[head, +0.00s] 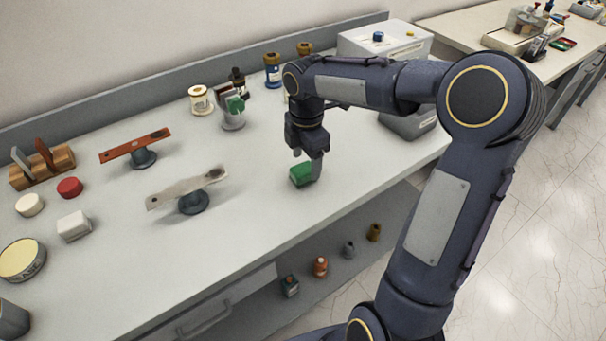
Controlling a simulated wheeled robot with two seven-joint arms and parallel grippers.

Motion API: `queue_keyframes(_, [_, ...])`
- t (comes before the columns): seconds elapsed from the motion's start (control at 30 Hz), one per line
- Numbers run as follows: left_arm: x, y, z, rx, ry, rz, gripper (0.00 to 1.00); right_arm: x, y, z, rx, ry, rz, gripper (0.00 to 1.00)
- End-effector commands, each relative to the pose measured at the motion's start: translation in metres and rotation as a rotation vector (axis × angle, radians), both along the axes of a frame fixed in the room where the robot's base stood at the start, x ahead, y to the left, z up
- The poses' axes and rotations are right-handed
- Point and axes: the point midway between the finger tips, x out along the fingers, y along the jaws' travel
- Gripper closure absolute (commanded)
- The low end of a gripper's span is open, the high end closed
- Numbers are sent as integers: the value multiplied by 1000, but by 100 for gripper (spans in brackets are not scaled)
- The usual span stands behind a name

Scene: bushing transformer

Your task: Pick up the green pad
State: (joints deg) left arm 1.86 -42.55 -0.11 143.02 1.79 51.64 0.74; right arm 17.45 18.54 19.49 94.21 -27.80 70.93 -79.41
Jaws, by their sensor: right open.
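The green pad (300,175) lies on the white bench top, right of the middle and near the front edge. The gripper is open, and whether a finger touches the pad cannot be told. My left gripper is not in view.
A beige bar on a dark stand (190,190) and an orange bar on a stand (138,148) stand to the left. A metal holder with a green item (233,112) and a white box machine (385,42) stand behind. The bench around the pad is clear.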

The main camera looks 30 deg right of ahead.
Motion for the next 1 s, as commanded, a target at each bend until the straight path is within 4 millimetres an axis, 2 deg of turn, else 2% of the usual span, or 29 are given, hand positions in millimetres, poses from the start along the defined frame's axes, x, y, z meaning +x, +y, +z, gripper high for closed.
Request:
queue_keyframes(0.23, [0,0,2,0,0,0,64,3,5,-36,1,4,-2,35])
queue_keyframes(0.53, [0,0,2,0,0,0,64,4,5,-40,0,0,-2,35])
queue_keyframes(0.9, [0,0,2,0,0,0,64,3,5,-40,0,0,-2,83])
queue_keyframes(1.0, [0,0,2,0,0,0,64,3,5,-40,0,0,-2,83])
